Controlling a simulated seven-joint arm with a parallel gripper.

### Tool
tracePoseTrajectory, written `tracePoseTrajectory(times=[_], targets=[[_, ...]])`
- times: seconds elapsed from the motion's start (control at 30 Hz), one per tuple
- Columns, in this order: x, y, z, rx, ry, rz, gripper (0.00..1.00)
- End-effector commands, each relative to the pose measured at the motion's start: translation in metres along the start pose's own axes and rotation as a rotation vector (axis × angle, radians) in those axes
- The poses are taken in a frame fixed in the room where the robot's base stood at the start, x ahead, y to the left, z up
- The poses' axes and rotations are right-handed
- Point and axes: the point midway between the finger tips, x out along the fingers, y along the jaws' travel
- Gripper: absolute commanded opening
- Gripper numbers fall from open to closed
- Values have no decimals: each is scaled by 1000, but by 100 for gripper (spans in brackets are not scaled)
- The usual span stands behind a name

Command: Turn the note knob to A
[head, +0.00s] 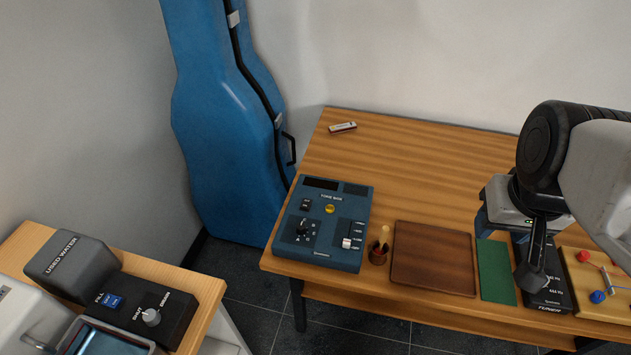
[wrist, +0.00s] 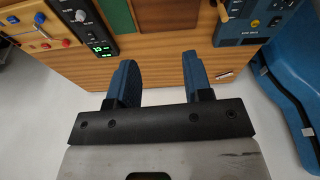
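The tone box (head: 316,252) is a blue-grey unit at the left end of the wooden table. Its black note knob (head: 304,229) sits in a ring of small letters on the lower left of its face; the pointer setting is too small to read. In the wrist view the tone box (wrist: 262,32) is at the top right, partly cut off, and I cannot make out the note knob there. My gripper (wrist: 158,62) has its two blue fingers apart with nothing between them. In the head view it is over the right part of the table, well to the right of the tone box.
A harmonica (head: 343,127) lies behind. A blue instrument case (head: 222,125) stands left. The table's middle back is clear.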

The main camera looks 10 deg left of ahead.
Motion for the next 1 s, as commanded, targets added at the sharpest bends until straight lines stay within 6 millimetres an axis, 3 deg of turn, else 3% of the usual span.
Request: tracePoseTrajectory(times=[0.27,0.47,1.0], targets=[[19,-29,-32,-360,-32,-23,52],[40,-62,-60,-718,-57,-51,52],[108,-178,-108,-1692,-91,-151,52]])
